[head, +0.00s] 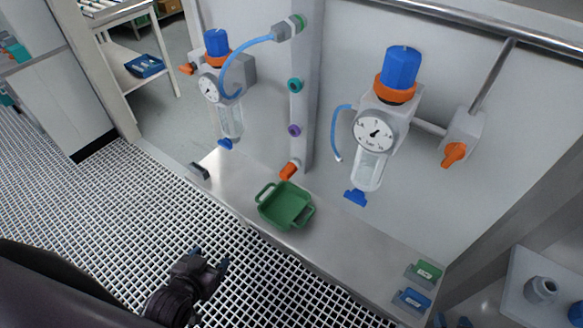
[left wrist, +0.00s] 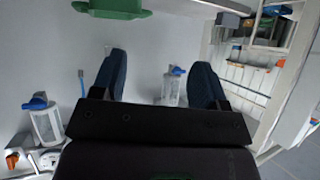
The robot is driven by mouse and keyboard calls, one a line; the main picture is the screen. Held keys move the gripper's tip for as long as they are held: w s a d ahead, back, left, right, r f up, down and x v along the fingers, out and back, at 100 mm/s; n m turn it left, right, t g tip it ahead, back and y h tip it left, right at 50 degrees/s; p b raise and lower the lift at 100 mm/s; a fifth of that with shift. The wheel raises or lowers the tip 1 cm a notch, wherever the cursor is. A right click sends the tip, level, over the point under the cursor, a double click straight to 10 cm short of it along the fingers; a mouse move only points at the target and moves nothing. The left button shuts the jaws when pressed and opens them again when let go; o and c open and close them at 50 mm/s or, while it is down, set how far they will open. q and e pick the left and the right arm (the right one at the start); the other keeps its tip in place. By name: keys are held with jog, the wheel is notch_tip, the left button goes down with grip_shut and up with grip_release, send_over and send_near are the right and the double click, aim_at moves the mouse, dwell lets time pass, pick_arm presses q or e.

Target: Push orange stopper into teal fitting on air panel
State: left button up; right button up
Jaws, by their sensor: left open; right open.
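The teal fitting (head: 295,86) is a ring on the upright grey post of the panel, with a dark centre and nothing seen in it. An orange piece (head: 290,171), probably the stopper, sits low on the same post, tilted; I cannot tell how it is held. My left gripper (head: 210,258) is open and empty over the grated floor, in front of the shelf and well below the fitting. Its two spread fingers also show in the left wrist view (left wrist: 162,82). My right gripper (head: 453,321) shows only its fingertips at the bottom edge, apart and empty.
An empty green tray (head: 286,206) stands on the shelf. Gauge units (head: 376,132) flank the post. Green (head: 424,272) and blue (head: 411,301) holders sit right.

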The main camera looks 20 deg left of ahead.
pick_arm(q)
jog(key=shift+c, duration=0.2)
jog(key=w+d+r+m+t+b, duration=0.1)
jog(key=w+r+m+t+b, duration=0.15)
jog(key=w, duration=0.65)
jog(key=w+d+r+m+t+b, duration=0.1)
jog(key=w+r+m+t, duration=0.25)
jog(key=w, duration=0.45)
jog(key=w+d+f+m+h+b, duration=0.1)
jog(key=d+m+h, duration=0.5)
jog(key=m, duration=0.9)
jog(key=shift+w+f+g, duration=0.3)
jog(key=shift+w+f, duration=0.05)
jog(key=shift+w, duration=0.25)
jog(key=shift+w, duration=0.1)
